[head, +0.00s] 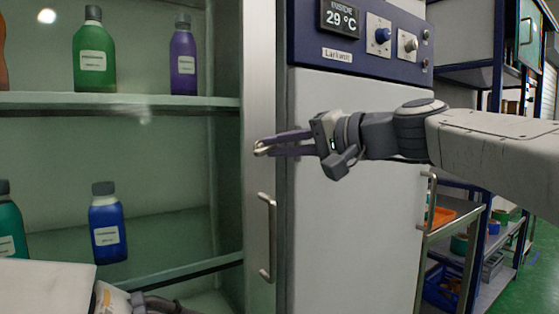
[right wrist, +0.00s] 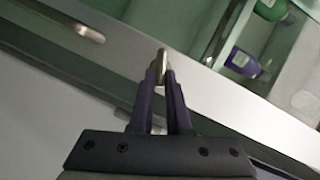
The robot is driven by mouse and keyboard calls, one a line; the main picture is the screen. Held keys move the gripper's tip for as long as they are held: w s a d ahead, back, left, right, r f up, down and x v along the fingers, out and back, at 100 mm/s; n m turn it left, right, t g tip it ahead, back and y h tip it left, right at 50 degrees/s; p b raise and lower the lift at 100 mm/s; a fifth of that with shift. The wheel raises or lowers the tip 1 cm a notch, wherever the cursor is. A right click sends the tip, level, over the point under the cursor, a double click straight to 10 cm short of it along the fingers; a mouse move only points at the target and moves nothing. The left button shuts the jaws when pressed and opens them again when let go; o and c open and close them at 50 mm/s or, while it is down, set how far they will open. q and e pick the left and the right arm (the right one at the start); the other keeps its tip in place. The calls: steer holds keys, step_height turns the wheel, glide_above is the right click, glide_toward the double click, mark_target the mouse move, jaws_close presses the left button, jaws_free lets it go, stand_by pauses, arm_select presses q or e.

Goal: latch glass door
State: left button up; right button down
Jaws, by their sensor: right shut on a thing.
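The glass door (head: 260,105) has a pale metal frame and stands in front of shelves with bottles; it looks closed or nearly so, though I cannot tell fully. Its upright bar handle (head: 267,238) is below my gripper; one end of it seems to show in the right wrist view (right wrist: 88,33). My right gripper (head: 262,148) is shut on a small metal latch (right wrist: 162,62) on the door frame, above the handle. The fingertips hide part of the latch.
A white cabinet (head: 350,210) with a blue control panel (head: 385,35) stands right of the door, behind my right arm. Behind the glass stand a green bottle (head: 94,60), a purple bottle (head: 183,62) and a blue bottle (head: 108,230). A trolley (head: 450,225) is at right.

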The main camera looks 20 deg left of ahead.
steer(key=shift+w+f+m+y+b, duration=0.1)
steer(key=shift+f+m+y+b, duration=0.25)
steer(key=shift+m+b, duration=0.55)
steer(key=shift+f+m+y+b, duration=0.1)
steer(key=shift+m+y+b, duration=0.45)
steer(key=shift+m+b, duration=0.3)
steer(key=c, duration=0.9)
jaws_free()
steer(key=b+v, duration=0.1)
steer(key=v, duration=0.9)
steer(key=shift+d, duration=0.3)
